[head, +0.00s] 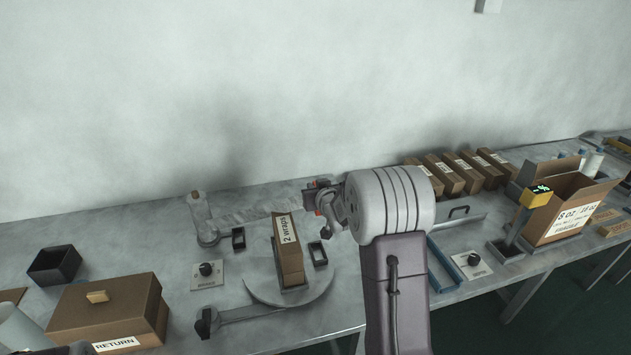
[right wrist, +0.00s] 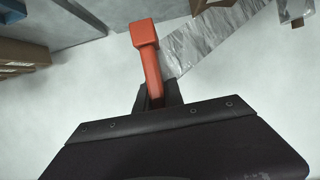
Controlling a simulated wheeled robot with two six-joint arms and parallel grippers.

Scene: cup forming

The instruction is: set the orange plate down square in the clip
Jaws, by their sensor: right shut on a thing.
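The orange plate (right wrist: 149,60) shows in the right wrist view as a bar with a block at its far end. It stands out from between the dark fingers of my right gripper (right wrist: 157,97), which is shut on it. In the head view the right gripper (head: 318,203) is up in the air behind the labelled carton (head: 288,250), by the end of a grey film strip (head: 258,208); only specks of orange show there. I cannot tell which fixture is the clip; black frames stand left (head: 238,239) and right (head: 318,253) of the carton.
The carton stands on a round plate (head: 262,290) with a dark-ended arm (head: 206,325) in front. A brown RETURN box (head: 107,315) and a black bin (head: 54,265) are at left. Several cartons (head: 462,172) and an open box (head: 570,205) are at right.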

